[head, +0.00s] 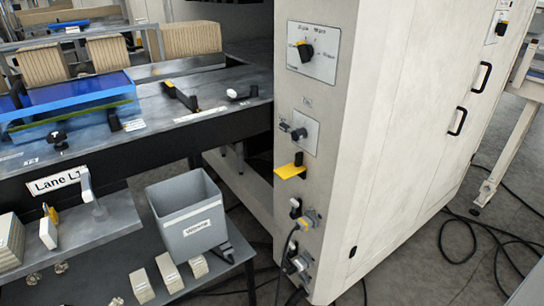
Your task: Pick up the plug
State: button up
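On the narrow face of the pale cabinet (345,130), low down, a grey plug-like connector (308,219) with a little yellow on it sits against the panel. A dark cable runs down from it. A second grey connector (300,263) sits just below, also with dark cable beside it. I cannot tell which of the two is the plug, or how firmly either is seated. My gripper is not in view.
A yellow-handled switch (290,171) and rotary knobs sit higher on the cabinet. A grey bin (188,215) and small pale blocks stand on a low shelf to the left. Loose black cables (480,232) lie on the floor at right. A machine bench (150,115) fills the left.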

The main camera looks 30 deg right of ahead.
aim_at(227, 250)
jog(key=i+j, duration=0.2)
jog(key=j, duration=0.15)
jog(key=i+j, duration=0.4)
jog(key=j, duration=0.25)
jog(key=i+j+z, duration=0.15)
jog(key=j+z, duration=0.15)
jog(key=i+j+z, duration=0.25)
jog(key=j, duration=0.15)
jog(key=k+z, duration=0.1)
jog(key=z, duration=1.25)
jog(key=i+j+z, duration=0.1)
jog(key=j, duration=0.2)
jog(key=i+j+z, duration=0.1)
jog(key=j, duration=0.2)
